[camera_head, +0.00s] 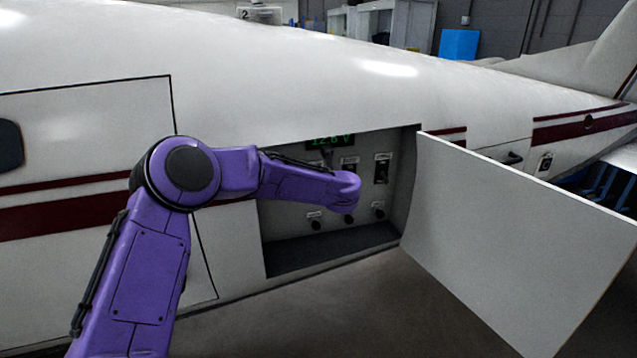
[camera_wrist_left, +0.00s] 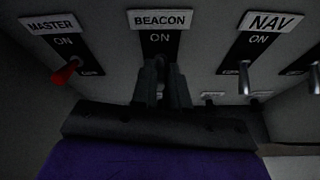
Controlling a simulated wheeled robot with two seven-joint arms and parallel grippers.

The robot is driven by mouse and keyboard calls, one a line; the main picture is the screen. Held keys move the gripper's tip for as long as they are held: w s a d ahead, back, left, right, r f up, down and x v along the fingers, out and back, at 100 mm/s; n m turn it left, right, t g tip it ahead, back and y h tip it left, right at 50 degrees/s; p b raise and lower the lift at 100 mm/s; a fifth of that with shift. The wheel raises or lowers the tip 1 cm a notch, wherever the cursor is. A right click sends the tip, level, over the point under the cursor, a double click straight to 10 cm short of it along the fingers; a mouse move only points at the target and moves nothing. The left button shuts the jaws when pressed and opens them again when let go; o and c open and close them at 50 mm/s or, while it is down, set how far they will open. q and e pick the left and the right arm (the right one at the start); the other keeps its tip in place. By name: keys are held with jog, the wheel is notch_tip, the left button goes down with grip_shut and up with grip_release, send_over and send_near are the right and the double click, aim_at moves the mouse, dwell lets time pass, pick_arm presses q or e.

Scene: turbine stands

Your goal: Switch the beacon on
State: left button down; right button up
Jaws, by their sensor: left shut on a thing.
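The beacon switch's dark plate (camera_wrist_left: 160,44), under a BEACON label, is at top centre in the left wrist view. My left gripper (camera_wrist_left: 163,88) is shut on the switch's lever. The fingers cover most of the lever, so I cannot tell whether it is up or down. In the head view my purple left arm reaches into the open panel bay (camera_head: 290,225) in the aircraft's side, and its wrist hides the fingers. My right gripper is not in view.
A red-tipped MASTER switch (camera_wrist_left: 66,72) is left of the beacon switch, a NAV switch (camera_wrist_left: 244,78) right of it. A green display (camera_head: 330,141) tops the bay. Several knobs (camera_head: 348,218) sit below. The open door panel (camera_head: 520,235) stands at the right.

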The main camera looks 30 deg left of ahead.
pick_arm(q)
jog(key=shift+r+h, duration=0.15)
jog(key=shift+h, duration=0.15)
jog(key=c, duration=1.1)
grip_release()
jog(key=b+v, duration=0.4)
jog(key=v, duration=0.6)
jog(key=shift+d+r, duration=0.15)
